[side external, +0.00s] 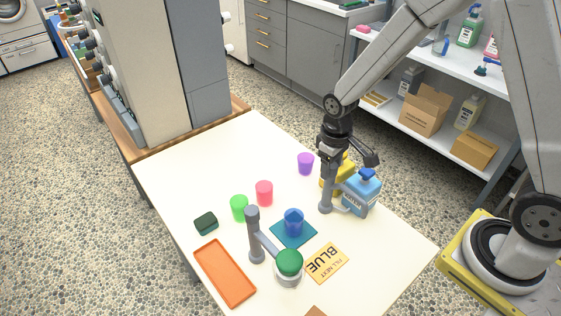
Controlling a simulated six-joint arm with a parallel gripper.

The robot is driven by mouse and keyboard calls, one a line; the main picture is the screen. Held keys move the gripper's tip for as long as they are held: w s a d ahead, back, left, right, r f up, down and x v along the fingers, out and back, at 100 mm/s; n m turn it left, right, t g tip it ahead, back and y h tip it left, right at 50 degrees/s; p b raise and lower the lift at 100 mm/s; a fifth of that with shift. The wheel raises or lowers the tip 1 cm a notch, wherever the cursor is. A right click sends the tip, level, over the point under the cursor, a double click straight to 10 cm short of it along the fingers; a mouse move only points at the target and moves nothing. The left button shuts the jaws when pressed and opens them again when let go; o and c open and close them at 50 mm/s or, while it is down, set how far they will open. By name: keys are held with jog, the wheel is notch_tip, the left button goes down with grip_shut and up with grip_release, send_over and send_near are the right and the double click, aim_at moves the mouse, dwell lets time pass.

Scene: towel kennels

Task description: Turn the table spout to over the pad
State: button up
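The table spout appears to be a grey upright post (254,236) with a low arm (268,244) reaching toward the lower right. The arm's end is close to a green-topped round container (289,262), beside the pad. The teal pad (279,235) lies behind that container, with a blue cup (293,222) standing on it. My gripper (341,158) is over the table's far right part, above or beside a second grey post (326,192), away from the spout. Whether it touches that post is unclear, and its fingertips are partly hidden.
Green (239,207), pink (264,193) and purple (306,163) cups stand behind the spout. A blue bottle (361,194) and a yellow object (343,170) are near my gripper.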

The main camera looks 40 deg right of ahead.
grip_shut()
dwell(1.2)
